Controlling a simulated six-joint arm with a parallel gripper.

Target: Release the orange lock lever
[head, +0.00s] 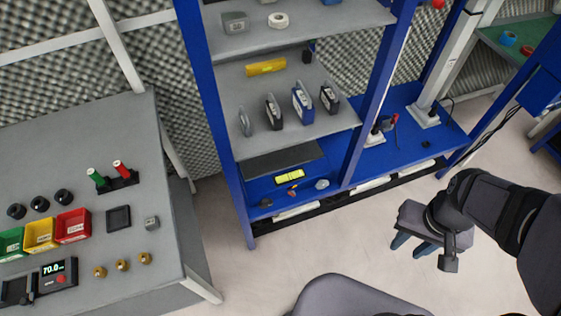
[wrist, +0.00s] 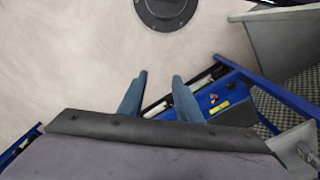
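I cannot single out an orange lock lever for certain. A small orange-red part (head: 292,190) lies on the low blue shelf, below a yellow level-like block (head: 290,177). It also shows small in the wrist view (wrist: 213,99). A red-handled part (head: 395,119) stands on the blue bench further right, beside a grey post. My gripper (head: 410,247) hangs over the open floor at the right, apart from all of these. In the wrist view its two blue fingers (wrist: 159,78) stand apart with nothing between them.
A blue shelf rack (head: 222,100) with grey shelves holds several boxes and tools. A grey table (head: 130,262) at left carries coloured bins (head: 72,226), knobs and a display box (head: 58,275). The pale floor (head: 330,245) between table, rack and arm is clear.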

